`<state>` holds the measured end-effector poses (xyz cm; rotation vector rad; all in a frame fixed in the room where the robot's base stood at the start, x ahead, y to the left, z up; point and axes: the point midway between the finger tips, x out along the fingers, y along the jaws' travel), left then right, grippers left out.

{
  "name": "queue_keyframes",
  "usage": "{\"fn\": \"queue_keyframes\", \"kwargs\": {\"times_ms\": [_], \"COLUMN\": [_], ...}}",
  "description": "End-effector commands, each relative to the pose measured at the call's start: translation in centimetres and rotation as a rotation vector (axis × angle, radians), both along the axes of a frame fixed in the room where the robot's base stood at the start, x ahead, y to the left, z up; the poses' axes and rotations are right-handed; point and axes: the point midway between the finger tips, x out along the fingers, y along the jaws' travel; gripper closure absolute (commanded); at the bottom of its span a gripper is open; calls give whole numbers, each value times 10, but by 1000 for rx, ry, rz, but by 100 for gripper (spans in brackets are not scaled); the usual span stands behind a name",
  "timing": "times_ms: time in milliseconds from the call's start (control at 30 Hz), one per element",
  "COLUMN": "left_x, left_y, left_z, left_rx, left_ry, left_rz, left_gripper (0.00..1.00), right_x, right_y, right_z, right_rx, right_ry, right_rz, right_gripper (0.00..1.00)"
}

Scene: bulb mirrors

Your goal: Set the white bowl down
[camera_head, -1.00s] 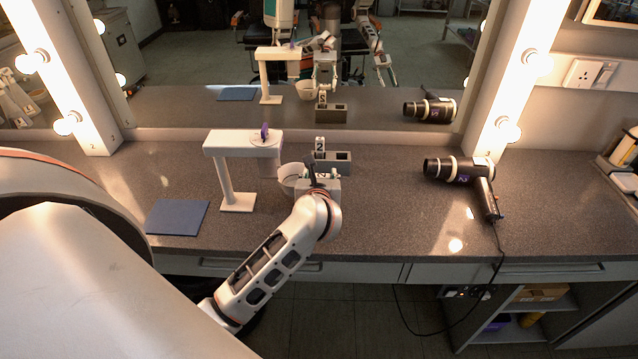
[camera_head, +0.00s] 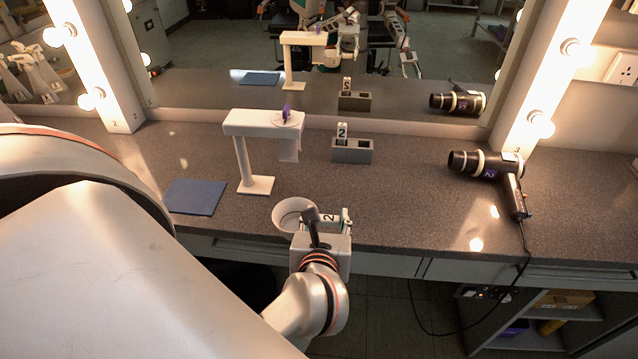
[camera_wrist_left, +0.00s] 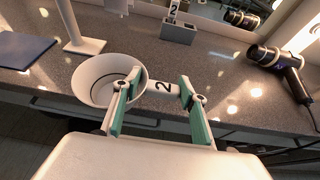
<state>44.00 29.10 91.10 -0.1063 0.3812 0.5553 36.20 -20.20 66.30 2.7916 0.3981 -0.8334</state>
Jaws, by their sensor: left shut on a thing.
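The white bowl (camera_head: 295,212) is held by my left gripper (camera_head: 330,220) at the front of the grey counter. In the left wrist view the bowl (camera_wrist_left: 98,82) is empty and roughly upright, to the left of the fingers. A white piece marked "2" (camera_wrist_left: 163,88) extends from its side between the green finger pads of the left gripper (camera_wrist_left: 157,98).
A white stand (camera_head: 257,186) with an overhanging arm is behind the bowl. A blue mat (camera_head: 195,197) lies left, a grey two-slot holder (camera_head: 352,152) behind. A hair dryer (camera_head: 487,165) with a cord lies right. The counter (camera_head: 415,205) between holder and dryer is clear.

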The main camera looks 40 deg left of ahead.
Motion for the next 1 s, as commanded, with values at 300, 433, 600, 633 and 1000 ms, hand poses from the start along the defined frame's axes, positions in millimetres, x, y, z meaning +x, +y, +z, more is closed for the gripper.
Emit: {"fn": "queue_keyframes", "kwargs": {"times_ms": [300,433,600,633,1000], "left_x": [-5,22,56,62,121], "left_y": [27,44,68,71,110], "left_z": [3,5,4,4,2], "left_rx": [11,11,11,12,8], "left_ry": [1,1,2,2,4], "left_rz": [22,22,21,20,20], "left_gripper": [90,90,90,90,90], "right_x": [-4,-2,1,2,1], "right_y": [-1,0,0,0,0], "right_z": [-17,-9,2,3,7], "right_rx": [-2,-1,0,1,0], "right_ry": [13,6,-5,-6,-5], "right_rz": [0,0,0,0,0], "right_gripper": [60,60,60,60,60]}}
